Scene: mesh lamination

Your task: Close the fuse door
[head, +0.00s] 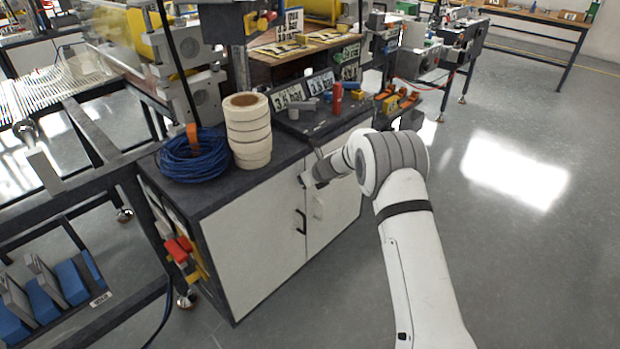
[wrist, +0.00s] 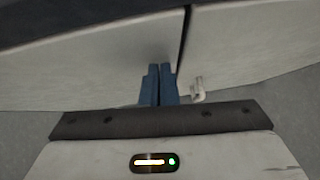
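The cabinet has two white doors side by side, a left door (head: 255,235) with a black handle (head: 300,221) and a right door (head: 338,212) with a pale handle (head: 318,208). I cannot tell which one is the fuse door. Both look about flush in the head view, but a dark seam shows between them in the wrist view (wrist: 185,40). My gripper (head: 306,181) is at the upper part of the doors near the seam. Its blue fingers (wrist: 160,84) are together and empty, pointing at the left door just beside the seam. I cannot tell whether they touch it.
A blue cable coil (head: 193,158) and a stack of cream rolls (head: 248,130) stand on the dark cabinet top. A metal frame (head: 80,222) stands close on the left. The floor (head: 520,240) to the right is clear.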

